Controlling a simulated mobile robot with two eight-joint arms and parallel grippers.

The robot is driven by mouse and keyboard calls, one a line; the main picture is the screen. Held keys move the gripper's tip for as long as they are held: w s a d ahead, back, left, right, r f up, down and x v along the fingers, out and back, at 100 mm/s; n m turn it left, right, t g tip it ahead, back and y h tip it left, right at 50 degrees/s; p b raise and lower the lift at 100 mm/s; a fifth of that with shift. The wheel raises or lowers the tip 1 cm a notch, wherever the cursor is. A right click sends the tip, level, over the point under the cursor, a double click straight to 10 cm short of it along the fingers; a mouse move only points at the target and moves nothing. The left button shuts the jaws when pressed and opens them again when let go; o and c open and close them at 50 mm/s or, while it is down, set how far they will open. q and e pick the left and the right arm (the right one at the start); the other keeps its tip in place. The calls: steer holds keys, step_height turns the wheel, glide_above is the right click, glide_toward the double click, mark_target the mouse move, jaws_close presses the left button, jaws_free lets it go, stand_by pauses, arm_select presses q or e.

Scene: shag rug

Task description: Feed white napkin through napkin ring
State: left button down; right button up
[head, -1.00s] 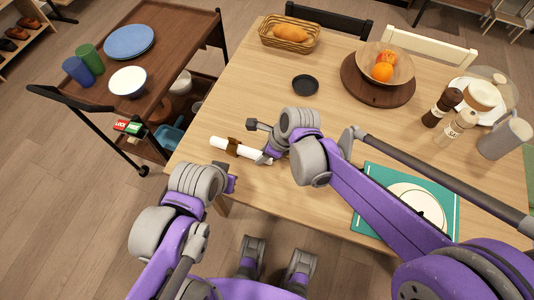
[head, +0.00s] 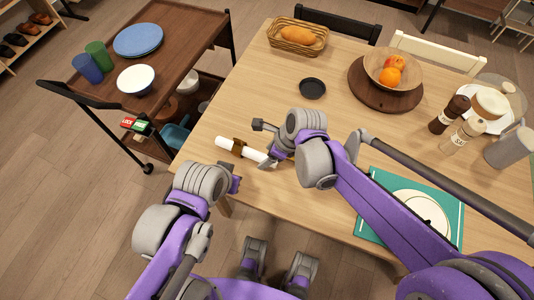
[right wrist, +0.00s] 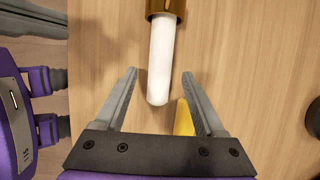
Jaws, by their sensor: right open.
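The white rolled napkin (head: 225,143) lies on the table near its left front edge. The brown napkin ring (head: 238,148) is around it, with white showing on both sides. In the right wrist view, the napkin's near end (right wrist: 160,65) reaches between my fingers, and the ring (right wrist: 168,8) is cut by the top edge. My right gripper (right wrist: 160,75) is open; its fingers stand on either side of the napkin end without visible contact. It also shows in the head view (head: 265,145). My left gripper (head: 234,180) is near the table's front edge, its fingers unclear.
A black coaster (head: 312,88), a bread basket (head: 283,45), a fruit bowl on a round wooden board (head: 362,95) and a green placemat with a plate (head: 376,218) are on the table. A cart (head: 185,60) stands left.

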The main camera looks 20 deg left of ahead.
arm_select(q)
steer(key=shift+w+r+p, duration=0.1)
steer(key=shift+r+p, duration=0.65)
steer(key=shift+r, duration=0.1)
arm_select(e)
steer(key=v, duration=1)
steer(key=shift+r, duration=0.15)
arm_select(q)
step_height(320, 180, up, 8)
steer(key=w+p, duration=0.1)
steer(key=p, duration=0.5)
steer(key=shift+w+f+p, duration=0.15)
steer(key=shift+w+p, duration=0.2)
steer(key=shift+p, duration=0.05)
arm_select(e)
steer(key=s+d+r+n+t+h, duration=0.1)
steer(key=s+d+n, duration=0.1)
steer(key=d+n, duration=0.4)
steer(key=s+d+r+n+t+h, duration=0.1)
steer(key=s+d+n+t+h, duration=0.1)
steer(key=d+n, duration=0.4)
steer(key=s+d+r+n+t+h, duration=0.1)
steer(key=s+d+n, duration=0.3)
steer(key=d, duration=0.9)
steer(key=shift+s+r+n+t, duration=0.25)
steer(key=shift+n+t, duration=0.25)
steer(key=shift+n, duration=0.6)
